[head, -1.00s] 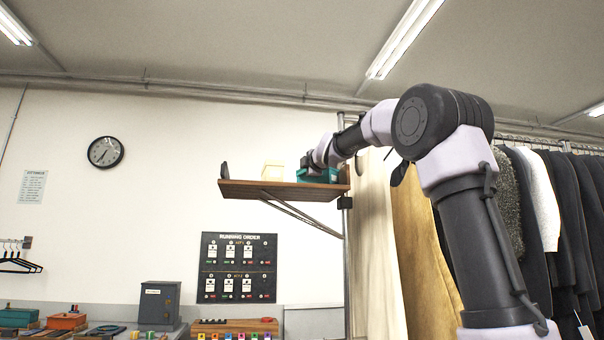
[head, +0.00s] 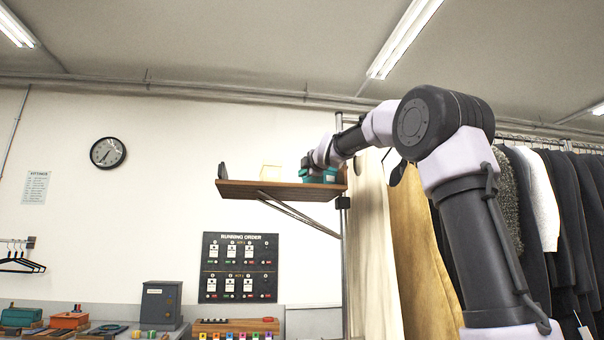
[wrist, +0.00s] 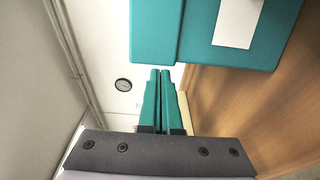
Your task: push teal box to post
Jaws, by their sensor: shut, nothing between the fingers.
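The teal box (head: 329,175) sits on the wooden shelf (head: 265,190) near its right end, partly hidden by my gripper (head: 308,163). In the wrist view the teal box (wrist: 158,32), with a white label, fills the top. My shut, empty gripper (wrist: 160,72) points toward the wall, with its teal fingers together and close beside the box. I cannot tell whether they touch it. A thin metal post (head: 342,240) stands upright at the shelf's right end. A short dark upright (head: 222,171) stands at the shelf's left end. I cannot tell the box's exact gap to the metal post.
A cream box (head: 271,171) stands on the shelf left of my gripper and also shows behind the fingers in the wrist view (wrist: 184,112). Hanging clothes (head: 560,220) fill the right. The shelf is bare between the cream box and the dark upright.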

